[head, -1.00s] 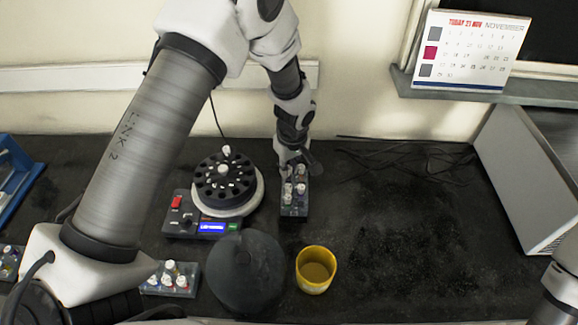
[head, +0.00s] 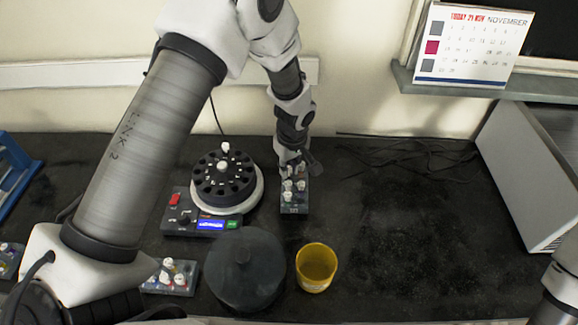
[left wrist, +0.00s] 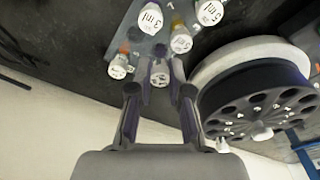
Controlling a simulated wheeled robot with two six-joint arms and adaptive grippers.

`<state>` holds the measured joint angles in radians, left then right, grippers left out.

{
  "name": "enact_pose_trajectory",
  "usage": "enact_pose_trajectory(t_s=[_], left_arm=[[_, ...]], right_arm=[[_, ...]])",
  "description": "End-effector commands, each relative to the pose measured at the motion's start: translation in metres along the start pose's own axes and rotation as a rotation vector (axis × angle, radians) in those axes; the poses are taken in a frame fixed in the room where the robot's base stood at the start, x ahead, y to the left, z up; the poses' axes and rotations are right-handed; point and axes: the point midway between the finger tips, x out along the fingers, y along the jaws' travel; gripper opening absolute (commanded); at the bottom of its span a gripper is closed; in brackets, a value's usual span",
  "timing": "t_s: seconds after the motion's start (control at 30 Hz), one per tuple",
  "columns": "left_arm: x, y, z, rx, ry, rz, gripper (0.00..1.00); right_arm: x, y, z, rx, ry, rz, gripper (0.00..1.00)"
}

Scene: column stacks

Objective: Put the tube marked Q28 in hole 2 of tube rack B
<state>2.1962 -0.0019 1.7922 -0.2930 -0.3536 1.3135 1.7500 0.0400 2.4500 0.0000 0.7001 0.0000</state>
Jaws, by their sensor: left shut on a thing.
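My left gripper (left wrist: 161,66) has its fingers around a tube (left wrist: 160,74) with a pale cap at the end of a dark rack (left wrist: 138,42). In the head view my left gripper (head: 290,162) is at the far end of that rack (head: 294,209), partly hidden by its own wrist. Whether the tube is seated in a hole or lifted is unclear. Other capped tubes stand in the rack beside it. I cannot read Q28 or the rack's letter. My right gripper is out of view.
A black rotor (head: 224,178) on a round base stands left of the rack, behind a control box (head: 182,218). A dark round lid (head: 243,270), a yellow cup (head: 316,267) and another tube rack (head: 172,277) are nearer. The bench to the right is mostly clear.

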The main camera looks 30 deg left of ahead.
Motion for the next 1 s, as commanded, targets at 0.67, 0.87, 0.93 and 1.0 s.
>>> enact_pose_trajectory(t_s=[0.67, 0.87, 0.93, 1.0], left_arm=[[0.015, 0.0, 0.002, 0.0, 0.0, 0.0, 0.08], [0.015, 0.0, 0.002, 0.0, 0.0, 0.0, 0.47], [0.015, 0.0, 0.002, 0.0, 0.0, 0.0, 0.47], [0.015, 0.0, 0.002, 0.0, 0.0, 0.0, 0.47]], right_arm=[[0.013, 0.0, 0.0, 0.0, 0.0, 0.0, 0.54], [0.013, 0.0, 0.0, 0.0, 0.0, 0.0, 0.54], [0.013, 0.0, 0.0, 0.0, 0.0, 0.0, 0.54], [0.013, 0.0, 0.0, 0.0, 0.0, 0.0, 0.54]])
